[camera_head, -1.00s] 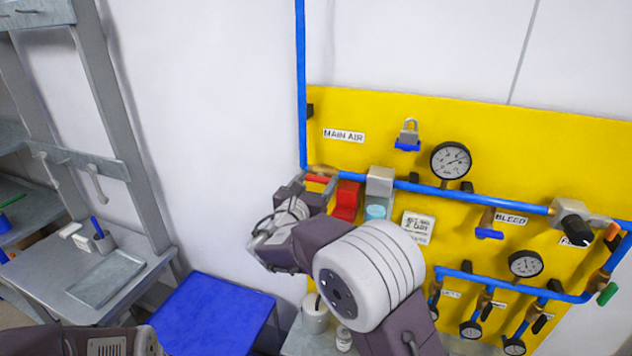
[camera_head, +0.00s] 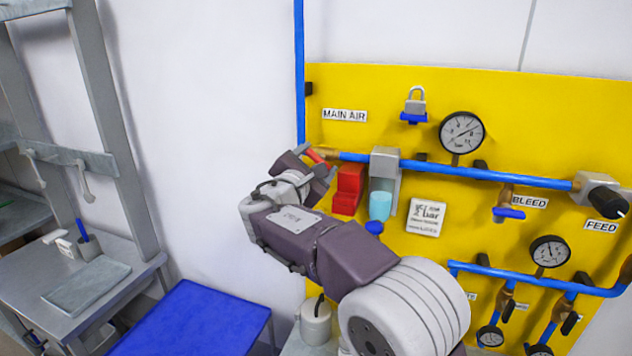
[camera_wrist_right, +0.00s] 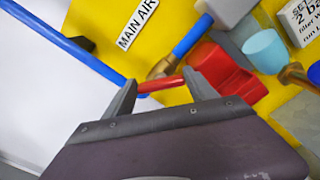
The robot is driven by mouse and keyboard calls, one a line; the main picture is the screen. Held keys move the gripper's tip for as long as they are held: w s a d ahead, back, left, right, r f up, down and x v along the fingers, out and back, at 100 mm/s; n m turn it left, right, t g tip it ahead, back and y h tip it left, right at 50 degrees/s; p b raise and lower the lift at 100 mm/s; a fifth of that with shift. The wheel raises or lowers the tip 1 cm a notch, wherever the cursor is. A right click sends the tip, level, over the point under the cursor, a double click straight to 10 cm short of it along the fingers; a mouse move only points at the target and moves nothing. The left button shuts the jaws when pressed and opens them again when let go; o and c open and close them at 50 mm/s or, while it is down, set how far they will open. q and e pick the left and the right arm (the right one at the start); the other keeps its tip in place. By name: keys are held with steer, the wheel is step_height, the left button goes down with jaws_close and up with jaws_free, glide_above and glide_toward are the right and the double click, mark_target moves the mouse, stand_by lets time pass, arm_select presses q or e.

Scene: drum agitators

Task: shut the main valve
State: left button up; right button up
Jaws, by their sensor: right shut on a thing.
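The main valve is at the left end of the upper blue pipe, below the MAIN AIR label (camera_head: 344,115). Its red lever handle (camera_head: 316,156) points up and left from the brass body in the head view. In the right wrist view the red handle (camera_wrist_right: 160,84) spans the gap between my fingers, beside the brass valve body (camera_wrist_right: 163,68). My right gripper (camera_head: 314,169) is shut on this handle; its fingers partly hide it. My left gripper is not in view.
A red block (camera_head: 348,190) and a filter with a pale blue bowl (camera_head: 380,205) sit close right of my gripper. A padlock (camera_head: 415,102) and gauge (camera_head: 461,132) are on the yellow board (camera_head: 570,115). A blue-topped stand (camera_head: 195,318) is below left.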

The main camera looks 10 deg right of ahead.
steer(key=m+b, duration=0.4)
steer(key=m, duration=0.1)
steer(key=m+b, duration=0.5)
steer(key=shift+d+f, duration=0.1)
steer(key=shift+f, duration=0.1)
steer(key=shift+r+m+b, duration=0.15)
steer(key=shift+m+b, duration=0.15)
steer(key=o, duration=1.1)
steer(key=shift+o, duration=1.3)
steer(key=shift+w+f, duration=0.2)
steer(key=b+v, duration=0.2)
steer(key=v, duration=0.7)
steer(key=shift+b, duration=0.35)
